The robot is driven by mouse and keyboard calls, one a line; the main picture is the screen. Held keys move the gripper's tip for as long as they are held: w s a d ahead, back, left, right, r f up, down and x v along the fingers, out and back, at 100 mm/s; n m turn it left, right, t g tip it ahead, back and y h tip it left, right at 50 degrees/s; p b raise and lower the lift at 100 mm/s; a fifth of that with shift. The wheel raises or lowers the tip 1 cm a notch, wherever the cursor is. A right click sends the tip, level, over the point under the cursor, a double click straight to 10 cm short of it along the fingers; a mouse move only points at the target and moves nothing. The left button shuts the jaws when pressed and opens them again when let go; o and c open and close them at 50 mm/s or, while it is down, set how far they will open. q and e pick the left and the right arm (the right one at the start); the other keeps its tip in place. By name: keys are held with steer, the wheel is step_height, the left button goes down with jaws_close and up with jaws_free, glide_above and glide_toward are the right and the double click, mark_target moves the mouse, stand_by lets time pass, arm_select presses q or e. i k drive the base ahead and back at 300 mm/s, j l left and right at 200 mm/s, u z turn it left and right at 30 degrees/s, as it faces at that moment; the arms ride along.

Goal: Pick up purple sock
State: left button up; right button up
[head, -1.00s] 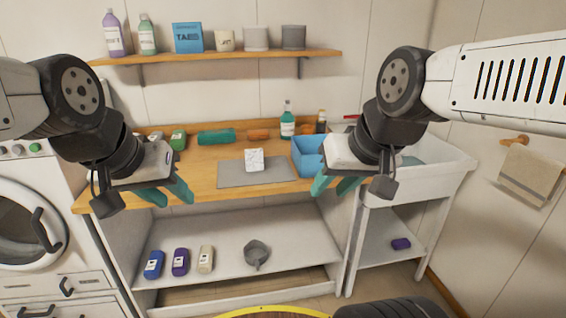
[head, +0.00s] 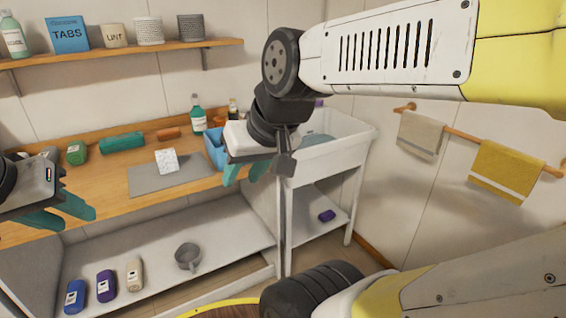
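A small dark purple bundle (head: 327,215), which looks like the sock, lies on the lower shelf (head: 302,232) under the white sink. My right gripper (head: 246,173) is open with nothing visible between its teal fingers. It hangs in front of the blue bin, up and left of the purple bundle in the picture and well apart from it. My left gripper (head: 58,215) is at the left edge, over the counter's front, its teal fingers apart and empty. Part of it is cut off by the frame.
The sink (head: 325,150) stands above the bundle, with legs around the shelf. The wooden counter (head: 105,185) holds a blue bin (head: 213,148) and bottles. Bottles and a grey mug (head: 188,256) stand on the low shelf (head: 225,232). Towels (head: 507,168) hang at right.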

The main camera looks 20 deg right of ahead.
mark_target(166, 159)
steer(key=j+z, duration=0.1)
steer(key=z, duration=0.55)
steer(key=i+j+z, duration=0.15)
steer(key=j+z, duration=0.4)
steer(key=j, duration=0.15)
steer(key=i+j+z, duration=0.1)
steer(key=j+z, duration=0.3)
steer(key=j, duration=1.15)
